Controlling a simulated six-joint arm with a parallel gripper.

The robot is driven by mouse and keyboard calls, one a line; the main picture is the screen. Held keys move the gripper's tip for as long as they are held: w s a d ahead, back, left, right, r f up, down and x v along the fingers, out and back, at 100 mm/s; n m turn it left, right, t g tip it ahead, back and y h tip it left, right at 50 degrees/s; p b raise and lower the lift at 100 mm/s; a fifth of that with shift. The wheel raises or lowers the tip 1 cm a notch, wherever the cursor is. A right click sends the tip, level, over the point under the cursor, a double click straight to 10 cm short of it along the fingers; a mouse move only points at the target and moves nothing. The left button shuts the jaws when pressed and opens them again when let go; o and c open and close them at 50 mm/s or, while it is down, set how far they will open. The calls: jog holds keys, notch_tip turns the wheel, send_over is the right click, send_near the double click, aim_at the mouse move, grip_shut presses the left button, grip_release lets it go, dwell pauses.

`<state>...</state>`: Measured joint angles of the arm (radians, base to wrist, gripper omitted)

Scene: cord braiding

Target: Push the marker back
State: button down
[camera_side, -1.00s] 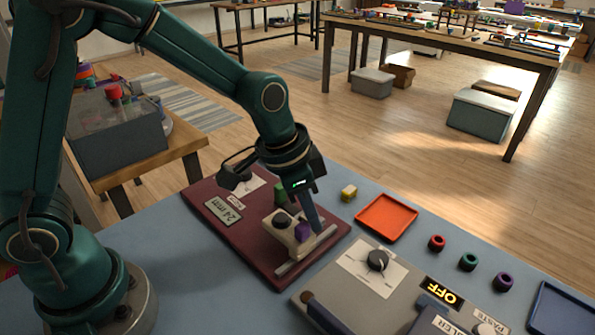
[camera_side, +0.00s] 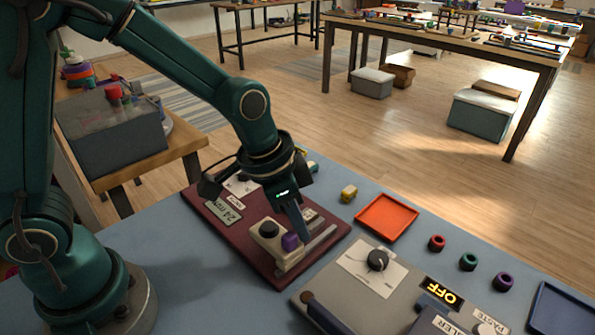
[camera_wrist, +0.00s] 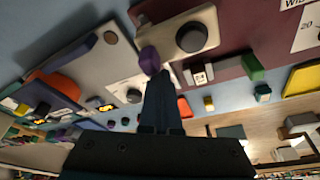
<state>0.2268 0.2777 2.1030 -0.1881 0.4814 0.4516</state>
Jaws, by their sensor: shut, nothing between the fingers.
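A beige block (camera_side: 270,255) with a black knob (camera_side: 269,229) and a purple piece (camera_side: 290,241) sits on a maroon board (camera_side: 240,239), beside a grey metal strip (camera_side: 323,240). I cannot tell which part is called the marker. My gripper (camera_side: 303,235) is shut and empty, its tip low beside the purple piece; contact is not clear. In the wrist view, the fingertips (camera_wrist: 163,76) are close to the purple piece (camera_wrist: 149,60) on the block (camera_wrist: 207,20). A green piece (camera_wrist: 253,69) lies on the board there.
A grey panel (camera_side: 335,285) with a dial and an "OFF" display stands right of the board. An orange tray (camera_side: 386,218), a yellow block (camera_side: 349,193) and red, green and purple rings (camera_side: 437,242) lie behind it. Blue table is clear at front left.

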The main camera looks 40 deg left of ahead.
jog(key=shift+f, duration=0.1)
jog(key=shift+w, duration=0.6)
notch_tip(320, 180, up, 11)
dwell(0.6)
